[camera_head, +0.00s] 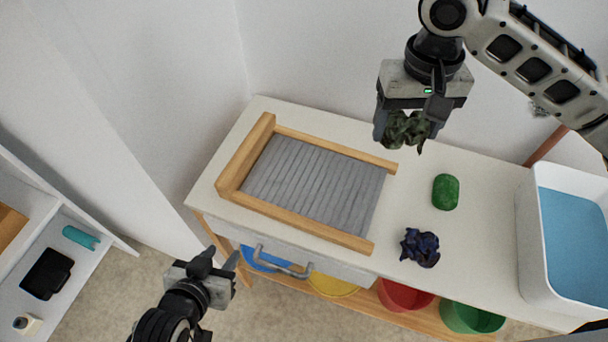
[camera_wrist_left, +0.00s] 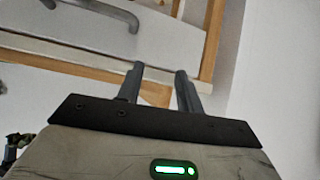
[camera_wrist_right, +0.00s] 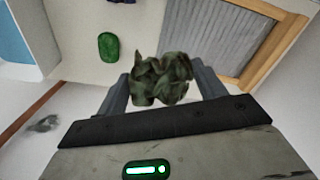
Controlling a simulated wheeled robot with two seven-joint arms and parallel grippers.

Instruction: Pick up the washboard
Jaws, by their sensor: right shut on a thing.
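The washboard (camera_head: 312,183) lies flat on the white counter, with a ribbed grey panel in a light wooden frame. Part of it shows at the upper right of the right wrist view (camera_wrist_right: 225,32). My right gripper (camera_head: 406,132) is shut on a crumpled dark green camouflage cloth (camera_wrist_right: 161,79) and holds it above the back of the counter, to the right of the washboard. My left gripper (camera_head: 222,262) is empty, with its two fingers (camera_wrist_left: 160,85) apart, in front of and below the counter's front left edge, away from the washboard.
A green oval thing (camera_head: 446,192) and a crumpled dark blue cloth (camera_head: 420,247) lie on the white counter (camera_head: 480,262). A white basin with blue inside (camera_head: 533,255) is at right. A drawer handle (camera_head: 283,263) sticks out in front, above several coloured bins. A shelf (camera_head: 75,285) stands at left.

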